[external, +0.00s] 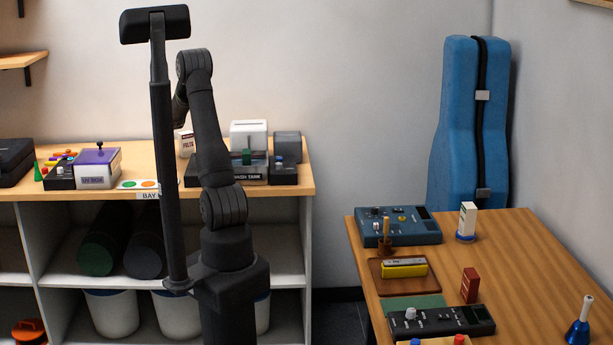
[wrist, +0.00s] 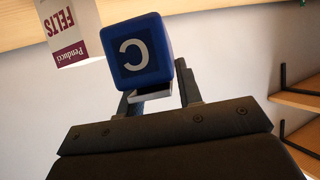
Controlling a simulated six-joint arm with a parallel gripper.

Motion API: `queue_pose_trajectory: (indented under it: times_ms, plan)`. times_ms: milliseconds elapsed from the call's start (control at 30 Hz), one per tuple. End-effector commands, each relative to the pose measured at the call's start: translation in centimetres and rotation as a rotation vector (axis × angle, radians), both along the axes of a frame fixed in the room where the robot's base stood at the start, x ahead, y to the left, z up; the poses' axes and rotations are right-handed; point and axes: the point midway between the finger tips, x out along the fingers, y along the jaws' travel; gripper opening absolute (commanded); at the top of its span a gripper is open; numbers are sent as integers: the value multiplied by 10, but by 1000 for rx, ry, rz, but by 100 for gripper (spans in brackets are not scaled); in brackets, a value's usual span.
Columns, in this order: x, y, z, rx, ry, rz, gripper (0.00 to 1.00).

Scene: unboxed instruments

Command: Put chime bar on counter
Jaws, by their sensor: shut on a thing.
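A blue block marked with a letter C (wrist: 143,52), which I take to be the chime bar, is between my gripper's fingers (wrist: 157,93) in the wrist view. My gripper is shut on it. The block's lettered end faces the camera, and the rest of it is mostly hidden. The wooden counter (external: 290,188) stands along the back wall in the external view, and its pale wood shows at the top of the wrist view (wrist: 150,16). In the external view my arm hides my gripper and the block. Whether the block touches the counter I cannot tell.
A Felts box (wrist: 68,30) is close beside the block; part of it shows behind my arm (external: 186,143). The counter also bears a purple-lidded box (external: 98,168), a wash tank (external: 249,165) and small devices. A wooden table (external: 540,255) with several instruments is at right.

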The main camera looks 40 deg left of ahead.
Motion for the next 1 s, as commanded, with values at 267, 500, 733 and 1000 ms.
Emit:
queue_pose_trajectory:
  times_ms: [267,500,733,1000]
  plan:
    - [-17,19,-15,2,1,1,1]
    - [-35,40,-32,0,0,1,1]
    - [-51,60,-47,0,0,0,1]
    - [-55,64,-65,-3,-2,-1,1]
